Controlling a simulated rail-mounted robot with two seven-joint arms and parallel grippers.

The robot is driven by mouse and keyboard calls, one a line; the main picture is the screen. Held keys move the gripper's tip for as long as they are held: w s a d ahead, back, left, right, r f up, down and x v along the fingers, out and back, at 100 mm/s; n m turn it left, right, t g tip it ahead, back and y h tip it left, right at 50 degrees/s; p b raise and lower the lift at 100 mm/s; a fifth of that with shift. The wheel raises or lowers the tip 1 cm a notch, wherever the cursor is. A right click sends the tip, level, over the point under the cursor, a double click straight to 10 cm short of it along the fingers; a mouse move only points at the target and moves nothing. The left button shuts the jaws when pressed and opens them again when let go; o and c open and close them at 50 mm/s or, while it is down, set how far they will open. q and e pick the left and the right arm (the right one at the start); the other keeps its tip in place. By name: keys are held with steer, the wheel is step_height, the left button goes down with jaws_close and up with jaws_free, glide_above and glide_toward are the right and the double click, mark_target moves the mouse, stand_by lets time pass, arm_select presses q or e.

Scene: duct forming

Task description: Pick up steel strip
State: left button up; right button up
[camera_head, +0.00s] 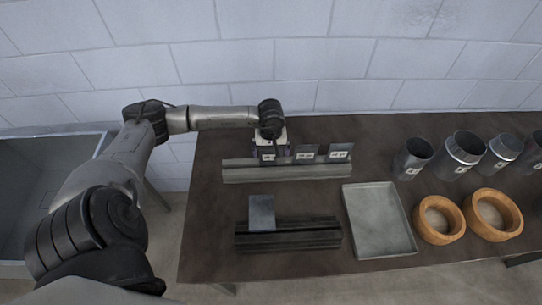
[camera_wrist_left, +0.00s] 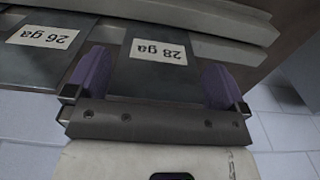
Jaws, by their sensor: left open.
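Three grey steel strips with white labels stand in a row in a long grey rack (camera_head: 290,172) at the back left of the table. The left strip (camera_head: 267,157) is partly covered by my left gripper (camera_head: 268,143). The middle strip (camera_head: 305,158) and right strip (camera_head: 340,157) stand clear of it. In the left wrist view, my left gripper (camera_wrist_left: 155,80) is open, with its purple fingers on either side of the strip labelled 28 ga (camera_wrist_left: 150,80). Finger contact cannot be told. The strip labelled 26 ga (camera_wrist_left: 40,60) is beside it. My right gripper is out of view.
A dark slotted block (camera_head: 300,236) with an upright grey plate (camera_head: 262,212) stands in front of the rack. A flat metal tray (camera_head: 378,222), wooden rings (camera_head: 438,236) and several metal cylinders (camera_head: 413,160) are to the right. A brick wall (camera_head: 330,55) is behind.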

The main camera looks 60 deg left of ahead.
arm_select(q)
steer(key=shift+f, duration=0.85)
steer(key=shift+c, duration=0.5)
steer(key=c, duration=0.6)
